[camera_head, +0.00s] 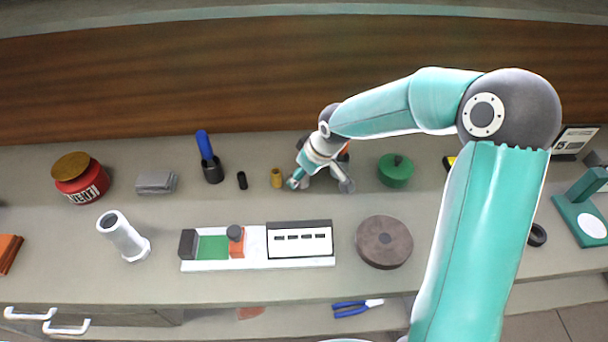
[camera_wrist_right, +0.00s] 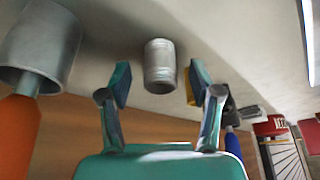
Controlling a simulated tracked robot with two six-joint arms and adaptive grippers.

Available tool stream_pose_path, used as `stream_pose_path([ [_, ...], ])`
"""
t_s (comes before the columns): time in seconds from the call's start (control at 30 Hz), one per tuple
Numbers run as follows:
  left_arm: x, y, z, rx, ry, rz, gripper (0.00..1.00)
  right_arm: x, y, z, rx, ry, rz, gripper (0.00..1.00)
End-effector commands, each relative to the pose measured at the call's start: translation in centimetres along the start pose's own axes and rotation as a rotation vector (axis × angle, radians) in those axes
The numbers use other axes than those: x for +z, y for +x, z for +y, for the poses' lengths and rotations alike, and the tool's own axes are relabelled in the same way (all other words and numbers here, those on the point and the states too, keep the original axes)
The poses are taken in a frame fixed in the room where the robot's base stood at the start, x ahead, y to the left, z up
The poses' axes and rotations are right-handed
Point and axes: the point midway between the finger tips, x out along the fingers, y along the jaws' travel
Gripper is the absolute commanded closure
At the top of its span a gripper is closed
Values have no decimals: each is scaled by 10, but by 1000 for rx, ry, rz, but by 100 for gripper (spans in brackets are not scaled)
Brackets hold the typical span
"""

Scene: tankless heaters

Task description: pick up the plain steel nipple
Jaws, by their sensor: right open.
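The plain steel nipple (camera_wrist_right: 160,66) is a short silvery cylinder in the right wrist view, standing between and just beyond my open fingertips, with visible space on both sides. My right gripper (camera_wrist_right: 160,82) is open and empty, and neither finger appears to touch the nipple. In the head view my right gripper (camera_head: 320,184) is low over the back of the bench, just right of a brass fitting (camera_head: 277,178), and I cannot make out the nipple behind it. My left gripper is not in view.
A large grey cylinder (camera_wrist_right: 42,45) with an orange handle stands left of the nipple in the wrist view. A black fitting (camera_head: 242,180), a black cup (camera_head: 212,170) and a green round container (camera_head: 395,170) share the back row. A grey disc (camera_head: 384,242) lies nearer.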

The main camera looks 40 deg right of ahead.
Motion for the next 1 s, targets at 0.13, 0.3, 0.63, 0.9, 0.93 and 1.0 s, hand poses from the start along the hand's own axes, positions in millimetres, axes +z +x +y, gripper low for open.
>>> stream_pose_path([
  [0.13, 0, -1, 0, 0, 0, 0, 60, 0, 10, 0, -1, -1, 0, 36],
  [0.3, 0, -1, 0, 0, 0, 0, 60, -1, 10, -1, 0, -1, 2, 36],
  [0.63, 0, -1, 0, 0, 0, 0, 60, -1, 10, -1, -1, -2, 1, 86],
  [0.9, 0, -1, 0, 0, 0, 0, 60, -1, 10, -1, -1, -3, 2, 100],
  [0.93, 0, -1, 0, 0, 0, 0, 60, -1, 10, -1, -1, -3, 2, 100],
  [1.0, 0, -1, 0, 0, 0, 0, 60, -2, 9, -1, -1, -3, 2, 100],
])
